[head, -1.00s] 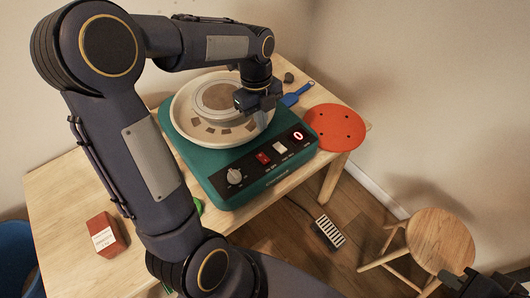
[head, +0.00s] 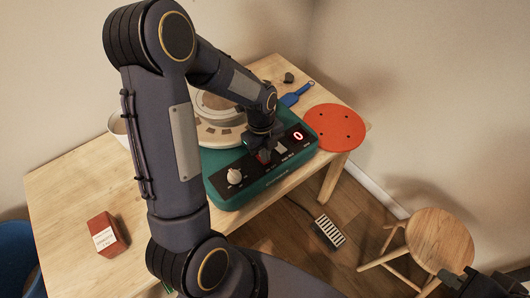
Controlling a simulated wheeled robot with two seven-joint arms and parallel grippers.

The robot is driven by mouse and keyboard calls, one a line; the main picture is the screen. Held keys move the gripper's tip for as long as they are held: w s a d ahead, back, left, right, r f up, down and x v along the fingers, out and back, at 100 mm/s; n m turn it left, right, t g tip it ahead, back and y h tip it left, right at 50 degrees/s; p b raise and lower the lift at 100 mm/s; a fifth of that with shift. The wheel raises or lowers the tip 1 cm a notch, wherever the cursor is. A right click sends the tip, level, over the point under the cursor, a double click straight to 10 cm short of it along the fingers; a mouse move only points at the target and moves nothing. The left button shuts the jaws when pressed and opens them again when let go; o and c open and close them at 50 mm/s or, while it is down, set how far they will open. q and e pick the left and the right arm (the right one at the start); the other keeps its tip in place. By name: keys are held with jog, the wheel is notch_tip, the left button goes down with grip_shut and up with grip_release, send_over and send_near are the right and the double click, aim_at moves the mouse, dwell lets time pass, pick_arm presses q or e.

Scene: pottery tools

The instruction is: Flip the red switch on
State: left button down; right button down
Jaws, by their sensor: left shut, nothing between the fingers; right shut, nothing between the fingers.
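The green pottery wheel (head: 235,198) stands on the wooden table with a black control panel along its front. The red switch (head: 264,157) on that panel is mostly hidden behind my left gripper (head: 261,152). The gripper is shut and empty, with its fingertips right at the switch; I cannot tell whether they touch it. The switch's position cannot be made out. A lit display (head: 298,136) reads 0. My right gripper (head: 461,281) is shut and empty at the lower right, away from the table.
A round orange disc (head: 334,127) and a blue tool (head: 297,95) lie right of the wheel. A red-brown box (head: 107,235) sits at left. A stool (head: 440,240) and pedal (head: 329,232) stand below.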

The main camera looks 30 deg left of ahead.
pick_arm(q)
jog(key=shift+d+f+b, duration=0.1)
jog(key=shift+f+b, duration=0.2)
jog(key=shift+b, duration=0.05)
jog(key=shift+s+r, duration=0.1)
jog(key=shift+r, duration=0.05)
